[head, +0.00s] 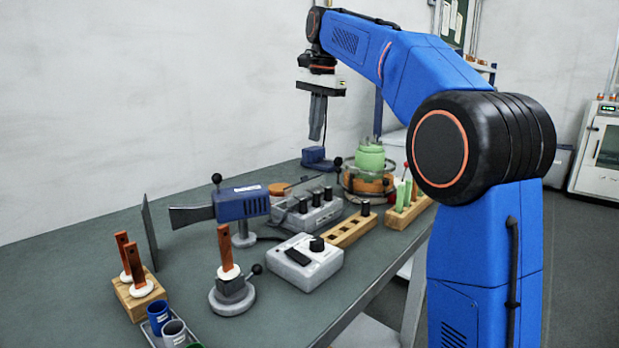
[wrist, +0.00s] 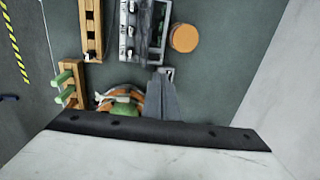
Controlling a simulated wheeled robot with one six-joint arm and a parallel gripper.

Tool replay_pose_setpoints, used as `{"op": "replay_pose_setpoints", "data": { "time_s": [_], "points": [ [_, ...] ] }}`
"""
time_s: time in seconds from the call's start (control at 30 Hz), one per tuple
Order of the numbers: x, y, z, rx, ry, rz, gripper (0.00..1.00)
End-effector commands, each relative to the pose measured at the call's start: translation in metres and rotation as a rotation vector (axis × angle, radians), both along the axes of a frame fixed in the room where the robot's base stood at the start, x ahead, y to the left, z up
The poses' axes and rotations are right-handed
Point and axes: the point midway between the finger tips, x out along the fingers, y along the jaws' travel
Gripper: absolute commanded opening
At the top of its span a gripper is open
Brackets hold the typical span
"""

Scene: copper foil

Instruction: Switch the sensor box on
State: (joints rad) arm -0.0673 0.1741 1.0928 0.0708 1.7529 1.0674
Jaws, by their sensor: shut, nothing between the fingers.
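No label I can read names the sensor box, so I cannot tell which device it is. A pale grey box (head: 318,266) with a black rocker and a black knob stands near the table's front edge. A grey unit (head: 312,214) with several black knobs stands behind it; it also shows at the top of the wrist view (wrist: 155,35). A blue housing (head: 243,204) with a flared grey nozzle sits on a post. A small dark blue block (head: 318,158) lies at the back. My gripper (head: 316,138) is shut and empty, pointing down above that block; its fingers show in the wrist view (wrist: 161,72).
A green jar (head: 369,158) sits in a copper-coloured ring close to my gripper. A wooden rack (head: 408,212) holds green-handled tools, and a slotted wooden block (head: 345,231) lies before it. An upright dark plate (head: 150,233) stands left. The table (head: 70,240) is clear at far left.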

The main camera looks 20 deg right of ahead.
Motion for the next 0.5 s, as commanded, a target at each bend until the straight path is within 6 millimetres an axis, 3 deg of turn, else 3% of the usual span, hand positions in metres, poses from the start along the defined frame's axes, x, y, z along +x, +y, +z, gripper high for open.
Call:
{"op": "replay_pose_setpoints", "data": {
  "time_s": [0.33,0.5],
  "points": [
    [0.0,0.0,-0.004,-0.001,0.001,0.001,0.0],
    [0.002,0.002,-0.023,-0.001,0.003,0.001,0.0]
  ]
}}
